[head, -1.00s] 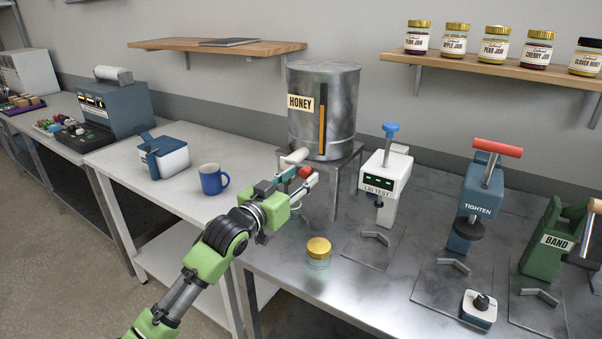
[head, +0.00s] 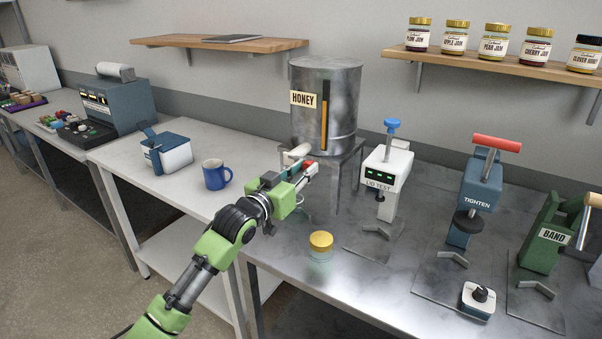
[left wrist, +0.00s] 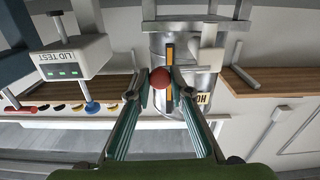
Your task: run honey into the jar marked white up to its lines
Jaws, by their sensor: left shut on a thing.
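The grey metal honey tank (head: 347,110) stands on a stand on the bench, with a pale spout at its lower front. My left gripper (head: 302,173) is shut on the tap's red knob, beside the spout. In the left wrist view the red knob (left wrist: 160,77) sits between the fingertips. A faint clear glass rim shows below the gripper in the head view, mostly hidden by it; I cannot tell its marking or fill. A glass jar with a gold lid (head: 321,242) stands in front on the bench. My right gripper is not in view.
The lid test device (head: 387,172), the tighten press (head: 478,195) and the band device (head: 548,238) stand to the right. A blue mug (head: 216,176) and a blue-white box (head: 168,154) stand on the left table. Closed jars line the upper shelf (head: 500,70).

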